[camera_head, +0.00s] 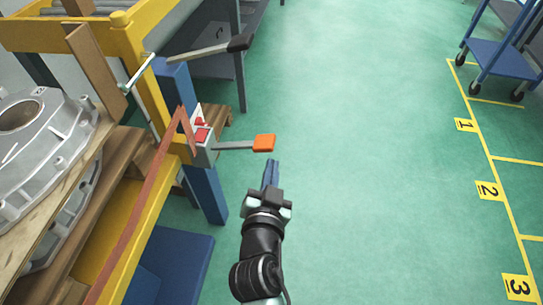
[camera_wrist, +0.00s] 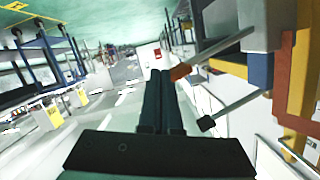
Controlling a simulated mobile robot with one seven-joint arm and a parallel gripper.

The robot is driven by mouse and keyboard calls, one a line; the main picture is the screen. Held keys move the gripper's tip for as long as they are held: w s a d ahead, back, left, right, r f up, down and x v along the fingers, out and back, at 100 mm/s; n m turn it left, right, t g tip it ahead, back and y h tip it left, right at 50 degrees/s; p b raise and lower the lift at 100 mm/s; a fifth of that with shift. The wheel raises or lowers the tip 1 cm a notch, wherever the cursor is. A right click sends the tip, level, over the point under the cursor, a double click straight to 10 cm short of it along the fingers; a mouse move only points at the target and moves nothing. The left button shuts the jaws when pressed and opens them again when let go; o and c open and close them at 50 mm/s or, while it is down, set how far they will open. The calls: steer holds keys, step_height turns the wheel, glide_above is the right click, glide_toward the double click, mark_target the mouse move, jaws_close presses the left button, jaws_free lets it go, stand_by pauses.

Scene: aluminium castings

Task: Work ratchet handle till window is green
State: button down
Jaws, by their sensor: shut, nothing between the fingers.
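The ratchet (camera_head: 206,153) is a grey body on the yellow frame's post, with red patches on it, one of them a red window (camera_head: 202,134). Its handle (camera_head: 234,146) sticks out to the right and ends in an orange grip (camera_head: 264,142). The orange grip also shows in the wrist view (camera_wrist: 180,72), just right of my fingertips. My gripper (camera_head: 271,164) is shut and empty, just below the orange grip in the head view. A small gap shows there; I cannot tell the depth between them. My closed fingers also show in the wrist view (camera_wrist: 164,75).
A red-brown strap (camera_head: 150,190) runs down from the ratchet beside grey castings (camera_head: 38,130) on wood. A second lever with a black grip (camera_head: 238,42) juts out above the ratchet. A blue cart (camera_head: 500,58) stands far right. The green floor (camera_head: 370,180) on the right is clear.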

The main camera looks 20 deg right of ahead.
steer(key=v, duration=0.6)
steer(key=shift+a+r, duration=0.1)
stand_by(1.2)
steer(key=w+a+r+n+h+p, duration=0.1)
steer(key=a+r+n+p, duration=0.1)
steer(key=r+p, duration=0.2)
steer(key=w+a+r+n+g+h+p, duration=0.1)
steer(key=w+a+r+n+p, duration=0.1)
steer(key=p, duration=0.3)
steer(key=shift+w+a+r+n+p, duration=0.25)
steer(key=shift+a+r+n+p, duration=0.05)
steer(key=shift+r+n, duration=0.55)
